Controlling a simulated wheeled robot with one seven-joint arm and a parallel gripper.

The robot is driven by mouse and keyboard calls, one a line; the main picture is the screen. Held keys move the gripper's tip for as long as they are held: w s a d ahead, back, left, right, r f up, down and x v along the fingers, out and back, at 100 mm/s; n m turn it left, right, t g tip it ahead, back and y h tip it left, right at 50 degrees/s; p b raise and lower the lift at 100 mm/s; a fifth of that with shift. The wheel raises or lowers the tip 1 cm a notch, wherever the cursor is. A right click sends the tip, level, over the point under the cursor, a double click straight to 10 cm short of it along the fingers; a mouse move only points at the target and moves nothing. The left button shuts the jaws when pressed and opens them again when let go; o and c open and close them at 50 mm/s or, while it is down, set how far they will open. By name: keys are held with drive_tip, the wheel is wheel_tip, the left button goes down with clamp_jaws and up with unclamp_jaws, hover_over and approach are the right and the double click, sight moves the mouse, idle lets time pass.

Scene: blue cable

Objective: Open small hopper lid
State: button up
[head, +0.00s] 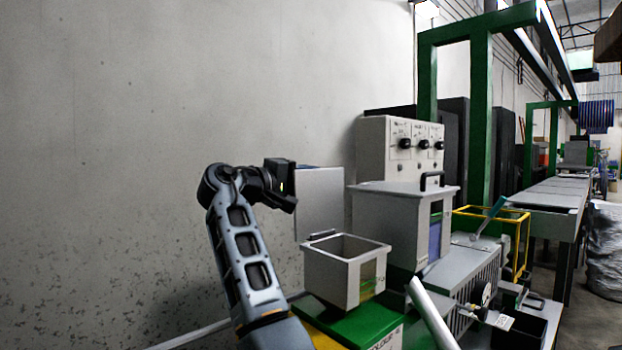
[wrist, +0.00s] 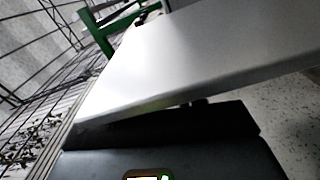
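The small hopper (head: 333,280) is a light grey box whose top is open, so its inside shows in the head view. A flat light grey panel, which looks like its lid (head: 321,203), stands upright at its back left. My gripper (head: 288,200) is at the left edge of this panel, above and left of the hopper. In the wrist view the panel (wrist: 215,45) slants large across the picture, close above the dark gripper parts (wrist: 165,128). Whether they touch is unclear. The fingertips are too dark to show whether they are open.
A larger hopper (head: 391,218) with a closed, handled lid (head: 402,188) stands right of the small one. A control box (head: 385,150) with black knobs is behind it. A green base (head: 360,328) is below. The pale wall (head: 150,130) at left is bare.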

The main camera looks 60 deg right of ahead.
drive_tip(key=shift+s+d, duration=0.1)
drive_tip(key=shift+d, duration=0.45)
drive_tip(key=c, duration=0.6)
drive_tip(key=shift+f, duration=0.1)
clamp_jaws()
